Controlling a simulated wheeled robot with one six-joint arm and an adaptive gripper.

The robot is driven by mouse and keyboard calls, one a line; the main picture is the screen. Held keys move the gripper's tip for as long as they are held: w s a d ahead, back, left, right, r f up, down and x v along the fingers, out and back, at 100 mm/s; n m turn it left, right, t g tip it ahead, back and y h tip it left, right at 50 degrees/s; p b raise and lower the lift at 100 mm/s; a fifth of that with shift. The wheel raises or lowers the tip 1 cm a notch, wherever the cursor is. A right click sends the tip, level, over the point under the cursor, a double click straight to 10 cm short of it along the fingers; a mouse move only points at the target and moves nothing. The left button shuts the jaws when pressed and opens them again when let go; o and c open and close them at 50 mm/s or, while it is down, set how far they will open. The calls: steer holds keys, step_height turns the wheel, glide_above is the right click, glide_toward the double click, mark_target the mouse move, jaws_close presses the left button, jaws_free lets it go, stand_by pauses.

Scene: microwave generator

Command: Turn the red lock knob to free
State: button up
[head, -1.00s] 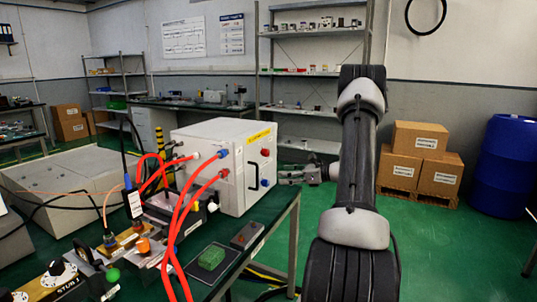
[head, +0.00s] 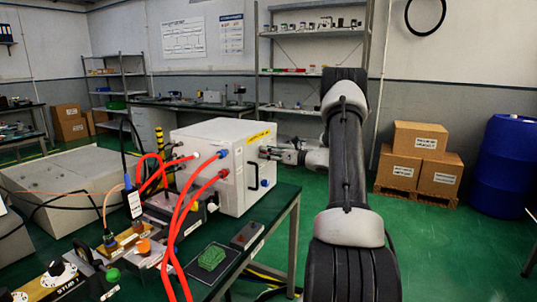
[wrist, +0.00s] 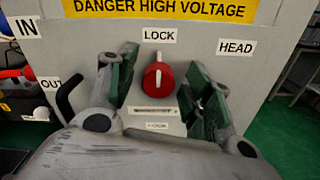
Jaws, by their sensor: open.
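The red lock knob (wrist: 158,76) sits on the front panel of the white cabinet (wrist: 75,50), under a LOCK label. Its white pointer mark stands about upright, toward that label. A lower label under the knob is partly legible. My gripper (wrist: 160,85) is open in the wrist view, with one green-padded finger on each side of the knob and a gap on both sides.
A black door handle (head: 253,175) and a blue knob (head: 264,183) are below my gripper on the cabinet. Red hoses (head: 185,220) curve from the cabinet's left. The green-topped table (head: 270,215) carries a green block (head: 212,257). Floor right of the table is clear.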

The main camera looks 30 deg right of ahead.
steer(key=c, duration=1)
steer(key=shift+n, duration=0.4)
steer(key=shift+s+a+f+n, duration=0.1)
steer(key=shift+a+n, duration=0.05)
steer(key=shift+n, duration=4.1)
steer(key=shift+s+a+f+n, duration=0.1)
steer(key=shift+n, duration=4.15)
